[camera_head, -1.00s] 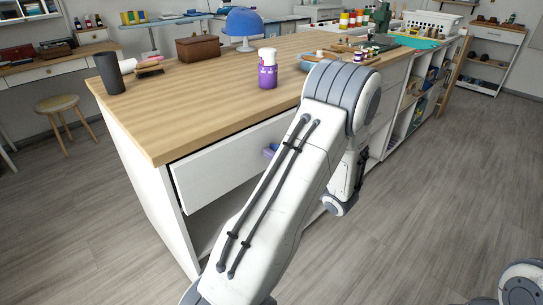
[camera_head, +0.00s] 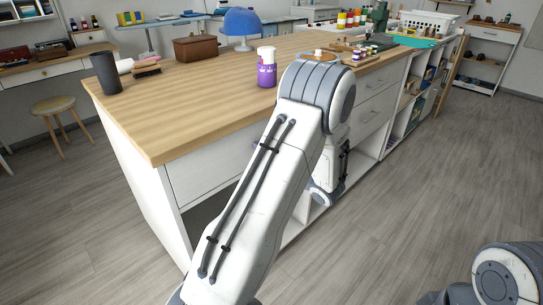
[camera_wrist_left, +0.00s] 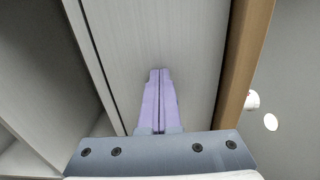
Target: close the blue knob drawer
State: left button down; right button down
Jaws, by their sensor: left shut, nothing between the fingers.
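The drawer's white front (camera_head: 208,170) is under the wooden countertop, at the near corner of the cabinet. It sits flush or nearly flush with the cabinet, with no wide dark gap above it. Its blue knob is hidden behind my left arm. In the left wrist view, my left gripper (camera_wrist_left: 159,74) is shut and empty, its purple fingers pointing at the white drawer front (camera_wrist_left: 195,50). The fingertips are at or very close to that front; I cannot tell whether they touch. My right gripper is out of view.
The wooden countertop (camera_head: 200,105) holds a purple bottle (camera_head: 267,70), a black cup (camera_head: 106,72) and a brown box (camera_head: 196,48). An open compartment lies below the drawer. More grey-handled drawers (camera_head: 370,105) stand to the right.

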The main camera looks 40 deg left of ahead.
pick_arm(q)
jog(key=s+d, duration=0.2)
jog(key=d, duration=1.2)
jog(key=s+d+f+m+g+h, duration=0.1)
jog(key=s+d+m+g+h, duration=0.3)
jog(key=s+d+h, duration=1.65)
jog(key=s+d+r+y+p, duration=0.1)
jog(key=r+p, duration=1.2)
jog(key=s+d+r+m+t+p, duration=0.1)
jog(key=s+d+r+p, duration=0.1)
jog(key=r+p, duration=1.2)
jog(key=shift+s+m+y, duration=0.2)
jog(key=shift+m+y, duration=0.1)
jog(key=shift+y, duration=0.05)
